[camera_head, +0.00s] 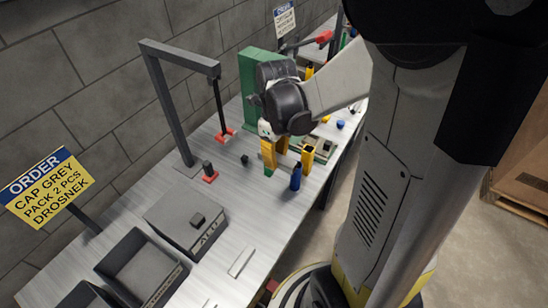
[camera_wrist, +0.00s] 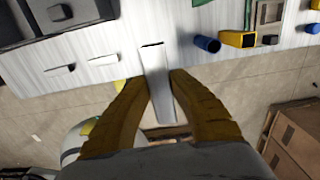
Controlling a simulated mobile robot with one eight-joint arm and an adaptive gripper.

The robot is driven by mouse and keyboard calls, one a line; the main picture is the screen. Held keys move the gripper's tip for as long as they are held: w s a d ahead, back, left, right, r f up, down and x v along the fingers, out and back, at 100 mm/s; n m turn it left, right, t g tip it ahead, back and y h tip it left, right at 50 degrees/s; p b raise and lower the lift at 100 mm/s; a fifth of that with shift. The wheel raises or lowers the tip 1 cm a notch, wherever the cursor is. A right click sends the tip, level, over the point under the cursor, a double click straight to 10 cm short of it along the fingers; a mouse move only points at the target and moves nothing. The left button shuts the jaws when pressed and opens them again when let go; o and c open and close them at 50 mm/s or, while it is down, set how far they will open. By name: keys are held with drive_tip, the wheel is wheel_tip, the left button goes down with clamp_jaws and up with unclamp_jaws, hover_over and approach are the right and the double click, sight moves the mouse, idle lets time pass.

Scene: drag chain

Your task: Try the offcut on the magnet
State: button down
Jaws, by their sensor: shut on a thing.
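My gripper (camera_head: 273,158) has yellow fingers and hangs over the bench in the head view. In the wrist view its fingers (camera_wrist: 157,82) are shut on a long pale grey bar, apparently the offcut (camera_wrist: 153,58). The bar's far end points at the bench; I cannot tell whether it touches. In the head view I cannot make out the bar. A grey gantry (camera_head: 180,52) stands to the left with a dark rod hanging from it and a red piece (camera_head: 225,134) at its lower end. I cannot tell for sure which part is the magnet.
A green block (camera_head: 248,80) stands behind. Dark bins (camera_head: 143,268) and a flat grey piece (camera_head: 241,262) are at the front.

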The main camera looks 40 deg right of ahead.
drive_tip(key=w+a+b, duration=0.1)
drive_tip(key=w+a, duration=0.2)
drive_tip(key=w, duration=0.4)
drive_tip(key=shift+w, duration=0.3)
idle(0.4)
drive_tip(key=shift+w+a+b, duration=0.3)
drive_tip(key=shift+w+b, duration=0.05)
drive_tip(key=shift+w, duration=0.25)
idle(2.5)
